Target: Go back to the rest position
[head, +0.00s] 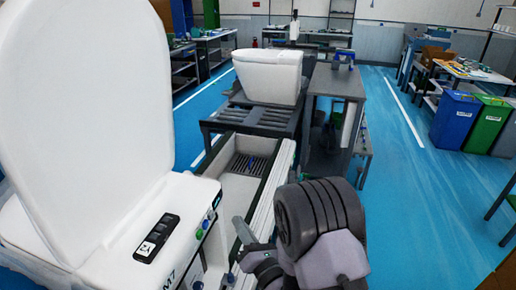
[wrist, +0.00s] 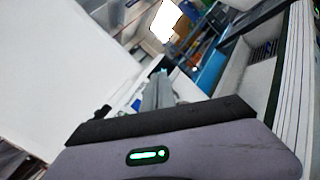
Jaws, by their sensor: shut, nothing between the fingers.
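My gripper (head: 243,230) is shut and empty in the head view. It is to the right of the near toilet's side panel and in front of the conveyor trough, with my arm folded close behind it. In the wrist view its closed fingers (wrist: 158,92) point up the picture, past a dark edge of the gripper body. The near white toilet (head: 150,215) fills the left of the head view with its lid (head: 85,100) raised. A dark button panel (head: 157,238) lies on its top. I cannot tell the exact gap between gripper and toilet.
A testline conveyor (head: 285,175) runs ahead, with another white toilet (head: 270,75) farther along it. A grey workbench (head: 337,82) stands beside it. Blue (head: 455,120) and green (head: 487,125) bins stand at the right. The blue floor (head: 410,200) on the right is mostly clear.

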